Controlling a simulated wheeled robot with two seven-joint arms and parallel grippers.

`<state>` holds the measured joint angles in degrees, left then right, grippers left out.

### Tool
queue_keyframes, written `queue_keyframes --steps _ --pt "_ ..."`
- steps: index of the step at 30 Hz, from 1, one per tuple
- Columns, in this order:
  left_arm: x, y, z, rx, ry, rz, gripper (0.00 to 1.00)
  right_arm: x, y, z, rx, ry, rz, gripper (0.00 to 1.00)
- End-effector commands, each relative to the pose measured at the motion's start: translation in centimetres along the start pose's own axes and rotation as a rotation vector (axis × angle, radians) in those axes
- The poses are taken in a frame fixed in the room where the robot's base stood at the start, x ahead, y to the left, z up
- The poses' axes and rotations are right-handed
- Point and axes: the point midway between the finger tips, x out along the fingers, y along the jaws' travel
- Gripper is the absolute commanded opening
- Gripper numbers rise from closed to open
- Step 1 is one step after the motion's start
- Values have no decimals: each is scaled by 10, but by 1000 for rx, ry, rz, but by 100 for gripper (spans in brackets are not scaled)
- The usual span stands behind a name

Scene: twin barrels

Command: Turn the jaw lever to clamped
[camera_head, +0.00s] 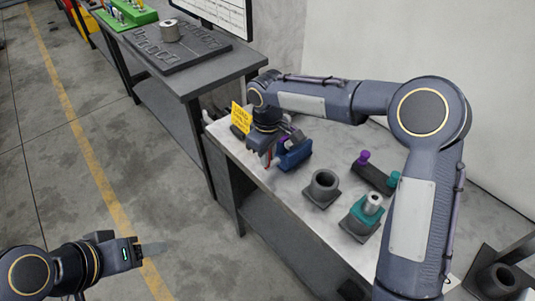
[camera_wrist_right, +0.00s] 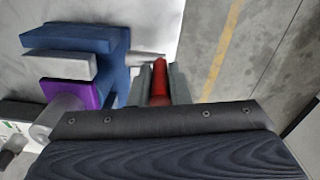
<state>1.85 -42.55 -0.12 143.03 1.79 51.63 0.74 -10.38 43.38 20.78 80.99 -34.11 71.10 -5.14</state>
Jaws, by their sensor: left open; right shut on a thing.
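The blue vise (camera_head: 296,155) sits near the left end of the grey-topped bench. In the right wrist view its blue body (camera_wrist_right: 118,72) fills the upper left, with a purple piece (camera_wrist_right: 75,93) below it. The red jaw lever (camera_wrist_right: 160,78) stands between the grey fingers of my right gripper (camera_wrist_right: 158,84), which is shut on it. In the head view my right gripper (camera_head: 268,152) is beside the vise, and the arm partly hides both. Which lever setting it is at, I cannot tell. My left gripper (camera_head: 143,250) is open and empty over the floor, away from the bench.
On the bench stand a yellow sign (camera_head: 240,117), a grey hollow cylinder (camera_head: 322,188), a teal fixture (camera_head: 362,218) with a silver piece and a dark block (camera_head: 378,178) with purple and teal knobs. Another bench (camera_head: 200,75) is behind left. The floor (camera_head: 110,180) is clear.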

Motion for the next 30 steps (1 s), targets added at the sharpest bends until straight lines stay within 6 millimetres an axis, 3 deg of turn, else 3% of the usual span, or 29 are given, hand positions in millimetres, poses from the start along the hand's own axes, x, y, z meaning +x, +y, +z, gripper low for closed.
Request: queue_keyframes --steps 8,21,30 --pt "21 -10 10 0 0 0 58 5 0 5 1 80 17 0" --pt "87 -40 44 0 0 0 58 13 -3 21 4 391 81 0" --pt "117 -54 59 0 0 0 58 13 -5 28 3 550 112 0"
